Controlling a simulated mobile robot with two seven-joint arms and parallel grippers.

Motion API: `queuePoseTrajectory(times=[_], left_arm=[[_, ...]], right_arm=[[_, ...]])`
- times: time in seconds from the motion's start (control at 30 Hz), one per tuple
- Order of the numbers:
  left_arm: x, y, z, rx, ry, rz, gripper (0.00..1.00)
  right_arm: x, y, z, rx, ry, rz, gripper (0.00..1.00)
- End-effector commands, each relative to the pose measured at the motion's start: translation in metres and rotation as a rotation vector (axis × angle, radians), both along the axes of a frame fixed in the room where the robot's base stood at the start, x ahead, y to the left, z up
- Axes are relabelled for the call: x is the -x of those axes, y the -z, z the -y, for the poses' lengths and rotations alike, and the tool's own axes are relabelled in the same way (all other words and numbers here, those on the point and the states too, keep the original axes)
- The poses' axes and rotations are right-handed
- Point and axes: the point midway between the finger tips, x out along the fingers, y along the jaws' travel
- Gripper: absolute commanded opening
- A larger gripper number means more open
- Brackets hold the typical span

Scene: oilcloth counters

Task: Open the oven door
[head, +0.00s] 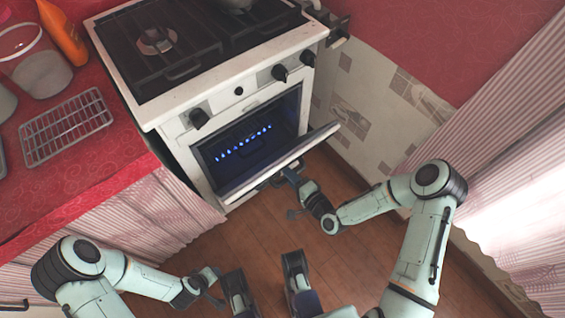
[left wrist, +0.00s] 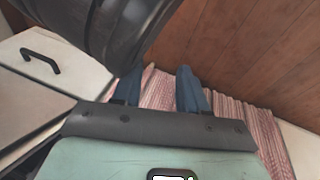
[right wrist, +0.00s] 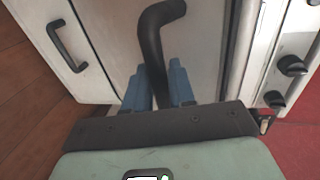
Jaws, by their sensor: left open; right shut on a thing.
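The white oven (head: 190,160) has its door (head: 282,163) tilted part way open in the head view. Blue lights show in the dark cavity (head: 243,140). My right gripper (head: 285,176) is at the door's outer side. In the right wrist view, its blue fingers (right wrist: 160,88) are shut on the black curved door handle (right wrist: 152,45). My left gripper (head: 212,280) is low at the left, away from the oven. Its fingers (left wrist: 158,88) are apart with nothing between them in the left wrist view.
Knobs (head: 279,73) line the stove front. Left, the red counter (head: 70,205) holds a wire rack (head: 65,127), a clear container (head: 38,65) and an orange bottle (head: 62,32). Wooden floor (head: 250,230) is open before the oven. A patterned wall (head: 365,100) stands right.

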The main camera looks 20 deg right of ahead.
Motion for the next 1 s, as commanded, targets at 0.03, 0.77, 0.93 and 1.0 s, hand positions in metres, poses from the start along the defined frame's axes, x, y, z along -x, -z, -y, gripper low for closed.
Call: queuePoseTrajectory(times=[0.03,0.77,0.93,1.0], left_arm=[[0.005,0.006,-0.001,0.001,-0.001,-0.017,0.43],[0.043,0.038,-0.006,0.007,-0.009,-0.146,0.43],[0.043,0.038,-0.006,0.007,-0.009,-0.146,0.43],[0.043,0.038,-0.006,0.008,-0.009,-0.146,0.43]], right_arm=[[0.009,0.013,0.004,-0.003,0.004,-0.014,0.00],[0.048,0.065,0.018,-0.001,0.000,-0.009,0.00],[0.048,0.065,0.017,-0.001,0.000,-0.008,0.00],[0.048,0.065,0.017,-0.001,0.000,-0.008,0.00]])
